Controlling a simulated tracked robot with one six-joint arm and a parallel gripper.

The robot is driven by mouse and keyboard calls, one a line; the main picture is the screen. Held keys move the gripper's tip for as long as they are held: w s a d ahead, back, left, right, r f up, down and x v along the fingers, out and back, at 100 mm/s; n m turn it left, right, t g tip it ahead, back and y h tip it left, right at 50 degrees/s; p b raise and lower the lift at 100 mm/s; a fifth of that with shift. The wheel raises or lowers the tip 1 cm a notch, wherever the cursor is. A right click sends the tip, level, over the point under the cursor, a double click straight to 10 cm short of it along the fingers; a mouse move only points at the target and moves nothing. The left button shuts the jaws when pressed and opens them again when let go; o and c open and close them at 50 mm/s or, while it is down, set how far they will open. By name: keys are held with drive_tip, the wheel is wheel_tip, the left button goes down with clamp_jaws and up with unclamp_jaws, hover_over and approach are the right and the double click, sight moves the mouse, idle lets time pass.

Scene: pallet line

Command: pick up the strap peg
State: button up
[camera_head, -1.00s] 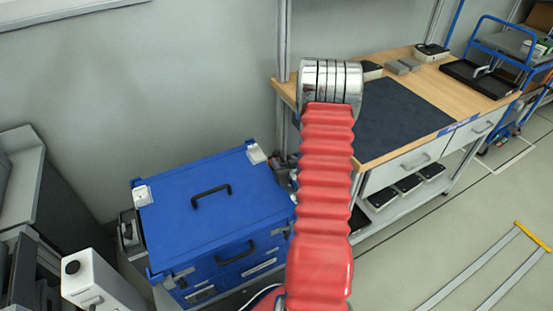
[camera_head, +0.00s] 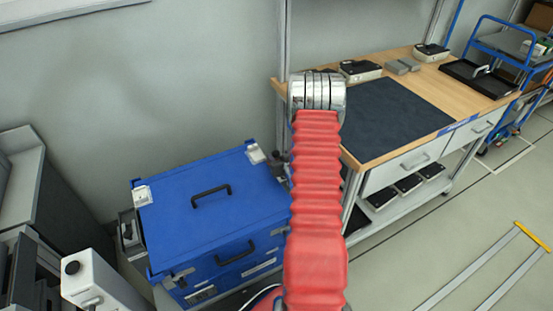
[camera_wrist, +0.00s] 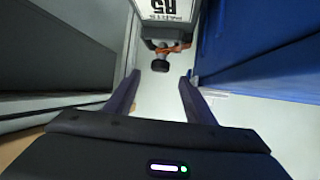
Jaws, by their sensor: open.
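My gripper (camera_wrist: 159,77) shows in the wrist view with its two dark purple fingers apart and nothing between their tips. A small dark round part (camera_wrist: 160,66) shows close to the fingertips in the picture, below a pale block with upside-down lettering (camera_wrist: 165,10). I cannot tell how far beyond the tips it lies, or whether it belongs to the strap peg. I cannot pick out the strap peg for certain in either view. In the head view my red-sleeved arm rises through the middle and its gripper is hidden.
A workbench (camera_head: 440,80) stands at the right.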

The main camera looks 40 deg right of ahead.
sight(277, 153)
drive_tip(key=shift+x, duration=2.2)
drive_tip(key=shift+s+f, duration=0.1)
drive_tip(key=shift+f, duration=0.05)
drive_tip(key=shift+c, duration=0.3)
clamp_jaws()
